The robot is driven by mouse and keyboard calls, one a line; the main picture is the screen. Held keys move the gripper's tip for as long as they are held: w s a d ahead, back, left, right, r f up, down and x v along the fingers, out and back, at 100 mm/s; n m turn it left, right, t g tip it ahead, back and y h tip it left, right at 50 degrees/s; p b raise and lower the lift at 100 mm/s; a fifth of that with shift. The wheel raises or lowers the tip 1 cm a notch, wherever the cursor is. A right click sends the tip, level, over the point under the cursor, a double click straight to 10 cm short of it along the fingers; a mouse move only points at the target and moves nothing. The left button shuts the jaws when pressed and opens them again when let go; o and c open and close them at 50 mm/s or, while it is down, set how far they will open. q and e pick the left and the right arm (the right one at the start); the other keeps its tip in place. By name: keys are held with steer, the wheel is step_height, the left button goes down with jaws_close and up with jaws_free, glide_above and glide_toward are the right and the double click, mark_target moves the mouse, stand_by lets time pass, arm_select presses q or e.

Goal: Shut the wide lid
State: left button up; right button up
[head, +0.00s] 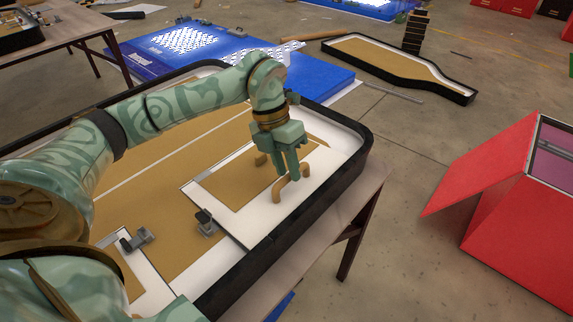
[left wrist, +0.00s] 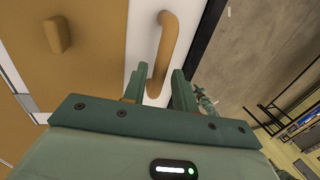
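The wide lid (head: 232,190), a tan panel with a white border, lies on the black-rimmed lightbox; it looks about flat, but I cannot tell whether it is fully down. A curved tan handle (head: 278,191) stands on its white border near the front rim. The handle also shows in the left wrist view (left wrist: 168,40). My left gripper (head: 290,168) points down at the handle. In the left wrist view its fingers (left wrist: 160,80) are apart, with the handle's near end between them and a gap beside it. My right gripper is out of view.
Metal latches (head: 207,222) (head: 137,239) sit on the lightbox left of the lid. The box's black rim (head: 300,232) runs along the table edge. A red crate (head: 520,230) stands at the right, with bare floor between. A blue panel (head: 310,75) lies behind.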

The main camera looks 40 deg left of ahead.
arm_select(q)
jaws_close()
steer(key=shift+x, duration=1.35)
steer(key=shift+s, duration=0.2)
jaws_free()
steer(key=shift+f, duration=0.1)
steer(key=o, duration=0.4)
steer(key=shift+d, duration=0.1)
steer(key=shift+w+d, duration=0.1)
steer(key=shift+w, duration=0.05)
